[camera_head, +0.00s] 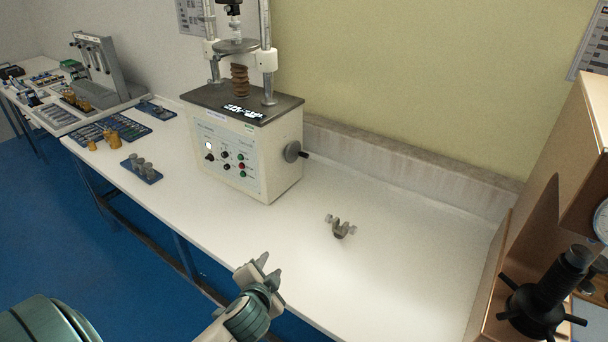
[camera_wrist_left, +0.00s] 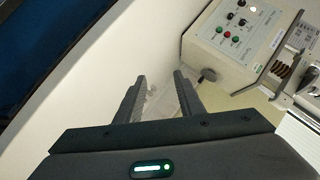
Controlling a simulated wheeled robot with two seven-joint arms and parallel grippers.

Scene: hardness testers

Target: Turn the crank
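The crank, a grey disc with a short black handle (camera_head: 293,152), is on the right side of the cream hardness tester (camera_head: 238,150). In the left wrist view the crank (camera_wrist_left: 208,75) lies just beyond and right of the fingers. My left gripper (camera_head: 268,268) is over the table's front edge, in front of the tester and apart from the crank. Its two dark fingers (camera_wrist_left: 159,80) are spread with nothing held between them. A black hub with several spokes (camera_head: 541,300) is on a wooden-coloured machine at the right. My right gripper is not in view.
A small grey metal piece with knobs (camera_head: 341,228) lies on the white table (camera_head: 400,260) right of the tester. Blue trays with small parts (camera_head: 142,173) and another grey device (camera_head: 97,65) stand at the left. The table's right part is mostly clear. A low ledge (camera_head: 410,165) runs behind.

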